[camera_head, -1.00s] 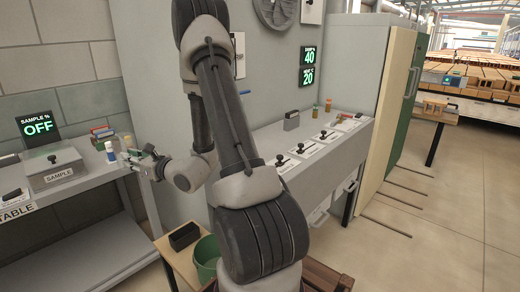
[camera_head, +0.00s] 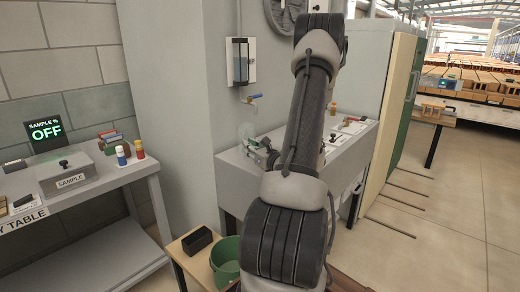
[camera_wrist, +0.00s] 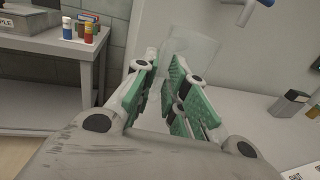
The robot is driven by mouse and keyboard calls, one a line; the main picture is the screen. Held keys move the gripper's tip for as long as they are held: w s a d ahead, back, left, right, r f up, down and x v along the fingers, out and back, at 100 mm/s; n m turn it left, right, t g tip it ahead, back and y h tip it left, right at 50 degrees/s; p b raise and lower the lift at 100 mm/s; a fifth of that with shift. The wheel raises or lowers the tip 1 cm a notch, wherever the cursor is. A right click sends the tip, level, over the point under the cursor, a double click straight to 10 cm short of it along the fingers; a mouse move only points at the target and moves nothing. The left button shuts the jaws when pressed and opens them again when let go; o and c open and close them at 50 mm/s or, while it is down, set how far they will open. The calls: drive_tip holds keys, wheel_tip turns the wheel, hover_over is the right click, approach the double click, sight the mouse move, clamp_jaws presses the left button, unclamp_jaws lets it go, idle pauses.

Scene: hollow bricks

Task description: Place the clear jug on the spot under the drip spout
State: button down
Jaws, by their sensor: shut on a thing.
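The clear jug (camera_head: 246,132) is pale and see-through; in the wrist view it (camera_wrist: 195,48) stands up between my fingers. My gripper (camera_head: 262,150) is shut on it, over the left end of the grey counter; the green finger pads show in the wrist view (camera_wrist: 172,88). The drip spout (camera_head: 250,99), with a blue lever, sticks out from the wall above the jug. Part of it also shows at the top of the wrist view (camera_wrist: 245,12). I cannot make out the marked spot or whether the jug touches the counter.
A small grey box (camera_wrist: 290,103) stands on the counter (camera_wrist: 245,120) to the right of my gripper. At left, a table holds a sample box (camera_head: 68,173) and small bottles (camera_head: 121,155). A green bucket (camera_head: 224,262) stands below the counter.

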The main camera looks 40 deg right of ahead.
drive_tip(key=shift+w+d+f, duration=0.45)
drive_tip(key=shift+d+f, duration=0.15)
drive_tip(key=shift+d, duration=0.7)
drive_tip(key=shift+w+d+f, duration=0.4)
drive_tip(key=shift+d+f, duration=0.15)
drive_tip(key=shift+d, duration=0.8)
drive_tip(key=shift+w+d+f, duration=0.45)
drive_tip(key=shift+d+f, duration=0.15)
drive_tip(key=shift+d, duration=0.7)
drive_tip(key=shift+f, duration=0.15)
drive_tip(key=c, duration=1.5)
unclamp_jaws()
drive_tip(key=shift+o, duration=0.2)
